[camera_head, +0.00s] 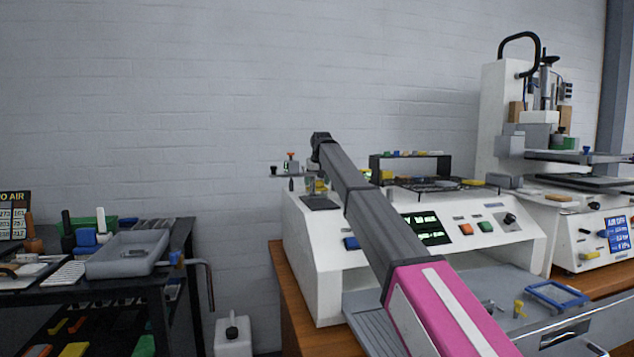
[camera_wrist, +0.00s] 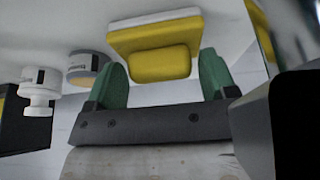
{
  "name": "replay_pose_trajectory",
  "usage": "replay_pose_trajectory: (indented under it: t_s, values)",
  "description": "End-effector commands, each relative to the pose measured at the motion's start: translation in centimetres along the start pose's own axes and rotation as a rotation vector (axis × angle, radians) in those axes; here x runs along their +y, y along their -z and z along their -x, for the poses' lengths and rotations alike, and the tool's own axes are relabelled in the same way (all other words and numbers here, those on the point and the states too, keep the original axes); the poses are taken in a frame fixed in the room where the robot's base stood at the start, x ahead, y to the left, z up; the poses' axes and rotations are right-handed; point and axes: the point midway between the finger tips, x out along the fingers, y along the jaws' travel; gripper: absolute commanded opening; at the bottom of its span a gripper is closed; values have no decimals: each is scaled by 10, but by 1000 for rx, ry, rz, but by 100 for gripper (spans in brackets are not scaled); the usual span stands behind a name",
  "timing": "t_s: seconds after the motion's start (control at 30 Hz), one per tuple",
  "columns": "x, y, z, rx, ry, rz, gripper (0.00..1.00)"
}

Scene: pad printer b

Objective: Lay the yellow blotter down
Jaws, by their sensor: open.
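The yellow blotter (camera_wrist: 154,38) shows at the top middle of the wrist view. It is a wide yellow block with a pale edge and a smaller rounded yellow grip (camera_wrist: 160,63) toward me. My gripper (camera_wrist: 163,62) is open, with one green finger on each side of this grip. A narrow gap shows on both sides, so the fingers do not appear to press on it. The blotter appears to be on or close to a pale surface; contact is not clear. In the head view my arm covers most of this spot, and I cannot surely pick out the blotter there.
The wrist view also shows a white knobbed piece (camera_wrist: 40,92) and a grey round container (camera_wrist: 86,66) left of my gripper. In the head view, a white printer console (camera_head: 318,270) stands under my arm. A grey tray (camera_head: 128,254) sits on the dark left bench.

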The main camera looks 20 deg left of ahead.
Motion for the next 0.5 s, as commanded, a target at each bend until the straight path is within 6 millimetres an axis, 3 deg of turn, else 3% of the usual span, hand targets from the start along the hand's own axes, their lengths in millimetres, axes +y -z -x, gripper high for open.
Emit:
replay_pose_trajectory:
  t_s: [0.5]
  values:
    - [0, 0, 10, 1, 0, 0, 78]
